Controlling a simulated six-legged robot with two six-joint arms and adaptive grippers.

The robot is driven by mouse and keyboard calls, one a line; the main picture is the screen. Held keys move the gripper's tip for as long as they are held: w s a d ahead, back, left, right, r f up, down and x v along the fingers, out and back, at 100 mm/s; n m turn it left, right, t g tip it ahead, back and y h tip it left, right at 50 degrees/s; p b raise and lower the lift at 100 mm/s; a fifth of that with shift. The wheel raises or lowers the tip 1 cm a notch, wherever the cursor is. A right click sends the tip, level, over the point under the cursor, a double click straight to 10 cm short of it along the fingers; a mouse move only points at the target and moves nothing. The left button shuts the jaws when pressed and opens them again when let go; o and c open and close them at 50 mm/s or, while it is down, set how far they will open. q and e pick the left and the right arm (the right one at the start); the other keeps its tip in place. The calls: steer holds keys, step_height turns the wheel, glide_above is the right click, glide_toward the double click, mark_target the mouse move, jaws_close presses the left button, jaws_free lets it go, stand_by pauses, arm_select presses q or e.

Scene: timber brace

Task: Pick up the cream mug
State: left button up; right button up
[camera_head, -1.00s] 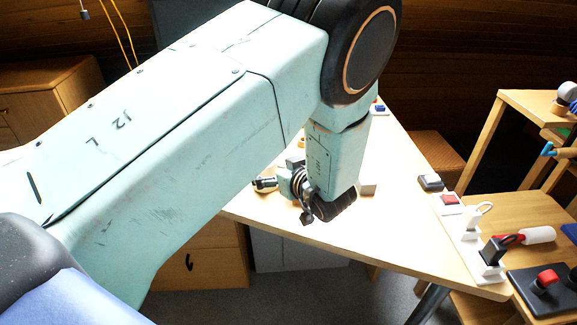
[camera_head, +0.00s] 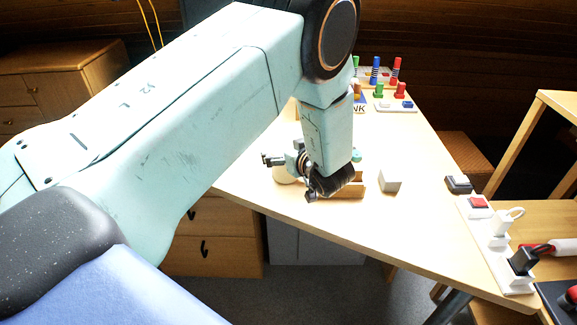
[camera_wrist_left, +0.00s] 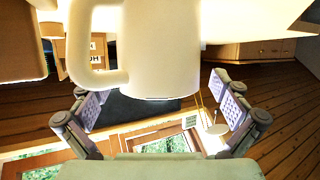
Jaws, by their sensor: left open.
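The cream mug (camera_wrist_left: 158,50) fills the top middle of the left wrist view, with its handle on the left side of that picture. In the head view a small cream part of the mug (camera_head: 284,174) shows below my left gripper (camera_head: 270,160); the rest is hidden behind the gripper and wrist. In the wrist view the two fingers of my left gripper (camera_wrist_left: 159,108) are spread wide, with nothing between their tips. The mug appears beyond the fingertips, roughly centred between them. My right gripper is not in view.
On the table (camera_head: 400,235), a wooden box (camera_head: 358,185) and a grey block (camera_head: 390,181) stand right of my wrist. Coloured peg toys (camera_head: 376,75) stand at the back. A white board with switches (camera_head: 495,240) lies along the right edge. The table's front middle is clear.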

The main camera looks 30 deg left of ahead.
arm_select(q)
steer(key=shift+d+r, duration=0.1)
steer(key=shift+d, duration=0.05)
steer(key=shift+c, duration=0.3)
steer(key=c, duration=0.9)
steer(key=shift+w, duration=0.1)
steer(key=c, duration=0.9)
